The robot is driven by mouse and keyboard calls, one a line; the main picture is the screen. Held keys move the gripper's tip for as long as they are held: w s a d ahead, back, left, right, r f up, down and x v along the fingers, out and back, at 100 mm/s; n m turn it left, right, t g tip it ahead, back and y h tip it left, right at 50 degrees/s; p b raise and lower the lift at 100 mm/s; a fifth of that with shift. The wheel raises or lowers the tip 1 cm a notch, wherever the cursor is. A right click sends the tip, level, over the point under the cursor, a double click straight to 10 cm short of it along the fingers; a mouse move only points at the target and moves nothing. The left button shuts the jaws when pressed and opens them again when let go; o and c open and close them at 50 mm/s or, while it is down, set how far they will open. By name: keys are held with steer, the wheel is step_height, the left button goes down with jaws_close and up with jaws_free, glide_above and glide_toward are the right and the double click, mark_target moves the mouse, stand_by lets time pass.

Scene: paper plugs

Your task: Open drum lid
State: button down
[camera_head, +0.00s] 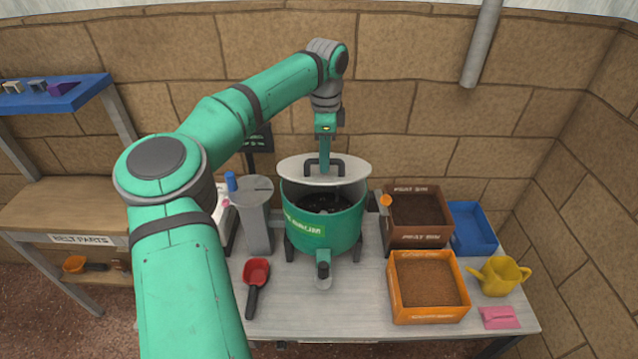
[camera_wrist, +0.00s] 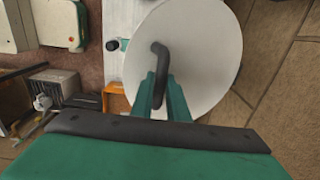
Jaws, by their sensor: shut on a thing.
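The drum (camera_head: 325,215) is a green tub on dark legs on the table, with dark contents showing inside. Its pale grey lid (camera_head: 345,172) is tilted up above the drum's rim, so the front of the mouth is uncovered. My gripper (camera_head: 325,165) comes down from above and is shut on the lid's dark handle (camera_head: 310,167). In the wrist view the lid (camera_wrist: 200,50) fills the upper middle, and the handle (camera_wrist: 160,62) runs between the green fingers of my gripper (camera_wrist: 162,92). Whether the lid's back edge touches the drum is hidden.
A grey cylinder (camera_head: 257,222) stands left of the drum, with a red scoop (camera_head: 256,275) in front. To the right are a brown bin (camera_head: 418,235), an orange bin (camera_head: 428,313), a blue tray (camera_head: 472,226) and a yellow watering can (camera_head: 500,278). A brick wall (camera_head: 410,60) stands close behind.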

steer(key=shift+w+r, duration=1.8)
steer(key=shift+r, duration=0.25)
steer(key=c, duration=1.7)
jaws_free()
steer(key=shift+s, duration=0.1)
steer(key=shift+r, duration=0.1)
step_height(320, 180, up, 6)
steer(key=shift+f, duration=0.1)
steer(key=s, duration=1)
